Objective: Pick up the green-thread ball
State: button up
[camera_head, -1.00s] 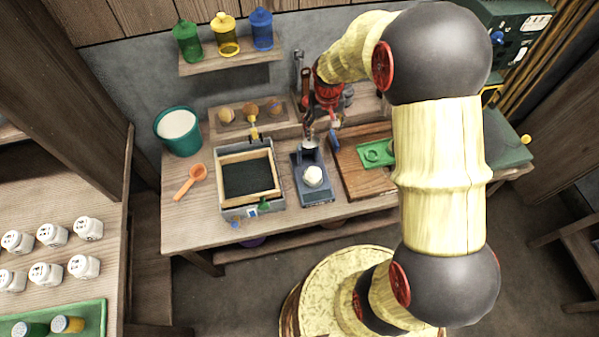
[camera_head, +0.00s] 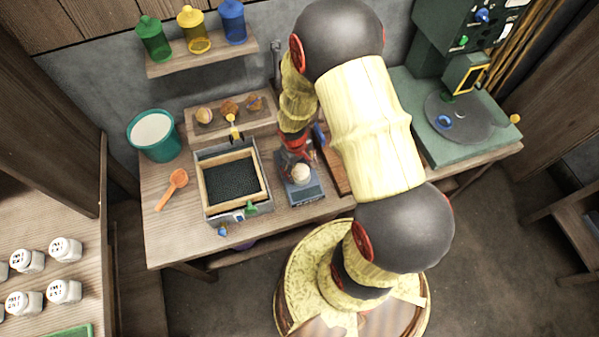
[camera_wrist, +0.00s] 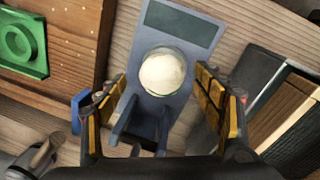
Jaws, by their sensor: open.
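A cream ball (camera_wrist: 162,72) sits on the grey-blue scale (camera_wrist: 180,28), and a thin green line shows along its lower edge in the wrist view. In the head view the ball (camera_head: 301,173) is partly under my arm's end. My gripper (camera_wrist: 161,84) is open, with a yellow-padded finger to the left and right of the ball. Both fingers look apart from it. In the head view my gripper (camera_head: 294,155) is above the back of the scale, its fingers largely hidden.
Left of the scale stands a framed dark tray (camera_head: 232,180). Behind it, a wooden rack (camera_head: 222,125) holds three brownish balls. A wooden board (camera_wrist: 75,40) with a green piece (camera_wrist: 22,42) lies beside the scale. A green machine (camera_head: 455,115) stands at right.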

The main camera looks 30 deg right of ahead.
aim_at(300, 169)
jog(key=f, duration=0.2)
jog(key=f+b, duration=0.1)
jog(key=f, duration=0.1)
jog(key=shift+w, duration=0.25)
jog(key=shift+r, duration=0.1)
jog(key=shift+c, duration=1.3)
jog(key=c, duration=1.1)
jog(key=shift+c, duration=0.2)
jog(key=shift+r, duration=0.15)
